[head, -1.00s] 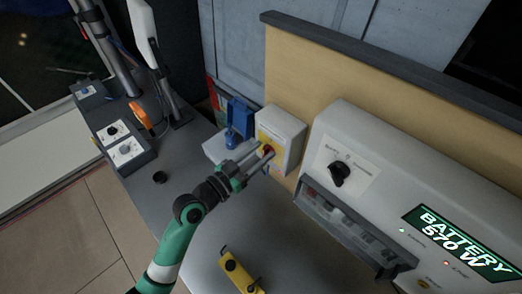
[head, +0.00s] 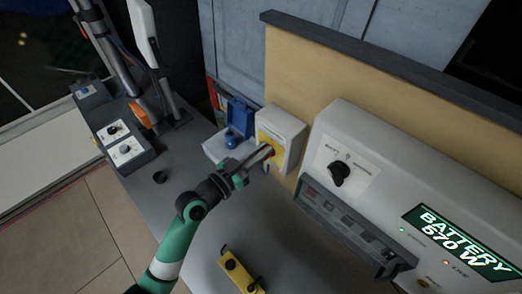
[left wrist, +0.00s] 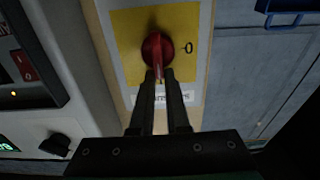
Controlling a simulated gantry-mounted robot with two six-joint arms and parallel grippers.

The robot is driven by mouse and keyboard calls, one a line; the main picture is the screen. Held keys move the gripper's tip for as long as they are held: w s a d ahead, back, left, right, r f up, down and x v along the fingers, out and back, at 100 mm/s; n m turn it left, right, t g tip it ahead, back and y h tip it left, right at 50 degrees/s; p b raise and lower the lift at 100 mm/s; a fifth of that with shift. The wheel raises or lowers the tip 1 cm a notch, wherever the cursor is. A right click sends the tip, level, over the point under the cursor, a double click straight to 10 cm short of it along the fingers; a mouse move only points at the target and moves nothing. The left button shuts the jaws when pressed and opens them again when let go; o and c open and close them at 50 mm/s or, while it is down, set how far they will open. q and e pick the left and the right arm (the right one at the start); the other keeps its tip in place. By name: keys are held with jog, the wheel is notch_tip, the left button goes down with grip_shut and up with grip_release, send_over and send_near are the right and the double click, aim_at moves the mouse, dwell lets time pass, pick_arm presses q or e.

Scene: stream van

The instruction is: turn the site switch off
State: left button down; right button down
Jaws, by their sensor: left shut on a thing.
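The site switch is a white box (head: 293,130) with a yellow plate (head: 270,142) and a red rotary handle, mounted low on the tan panel. In the left wrist view the red handle (left wrist: 157,47) sits in the middle of the yellow plate (left wrist: 130,20), its grip pointing toward my fingers. My left gripper (head: 268,152) is at the switch front, and its fingers (left wrist: 157,74) are shut on the end of the red handle. In the head view the fingers hide most of the handle. The label below the plate is partly hidden by the fingers. My right gripper is not in view.
A white battery unit (head: 395,165) with a black knob (head: 339,173) stands right of the switch. A blue-lidded socket box (head: 237,118) is close on the left. A yellow block with black knobs (head: 240,272) lies on the grey counter (head: 215,255), otherwise fairly clear nearby.

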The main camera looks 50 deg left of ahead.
pick_arm(q)
jog(key=shift+f, duration=0.35)
jog(key=shift+a+f+n+p, duration=0.4)
jog(key=shift+n+p, duration=0.2)
jog(key=shift+n, duration=2.35)
jog(key=shift+a+f+n+p, duration=0.45)
jog(key=shift+n+p, duration=0.2)
jog(key=shift+n, duration=2.35)
jog(key=shift+a+f+n+p, duration=0.4)
jog(key=shift+n+p, duration=0.2)
jog(key=shift+n, duration=2.35)
jog(key=shift+r, duration=0.1)
